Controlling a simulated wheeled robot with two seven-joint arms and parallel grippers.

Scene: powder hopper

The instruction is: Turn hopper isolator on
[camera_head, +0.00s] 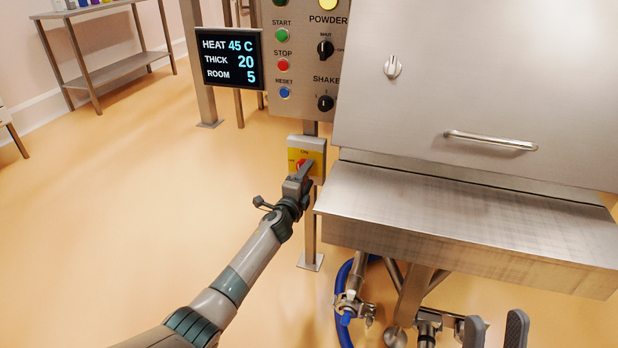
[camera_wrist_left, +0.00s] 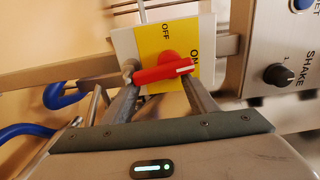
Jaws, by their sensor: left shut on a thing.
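The hopper isolator is a yellow plate (camera_head: 316,159) on a pale box, fixed to a post below the control panel. It also shows in the left wrist view (camera_wrist_left: 152,43), with OFF and ON labels. Its red handle (camera_wrist_left: 160,72) lies with its white-marked end close to the ON label. My left gripper (camera_head: 301,168) is shut on the handle, its fingers at either end of it in the left wrist view. It partly covers the handle in the head view. My right gripper (camera_head: 495,328) shows at the bottom right as two separated dark fingers, open and empty.
The control panel (camera_head: 302,65) with buttons and knobs stands above the isolator, beside a display (camera_head: 230,60). The steel hopper (camera_head: 480,90) and its ledge (camera_head: 470,215) fill the right. A blue hose (camera_head: 342,285) hangs below. The floor at left is clear up to a shelf (camera_head: 105,72).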

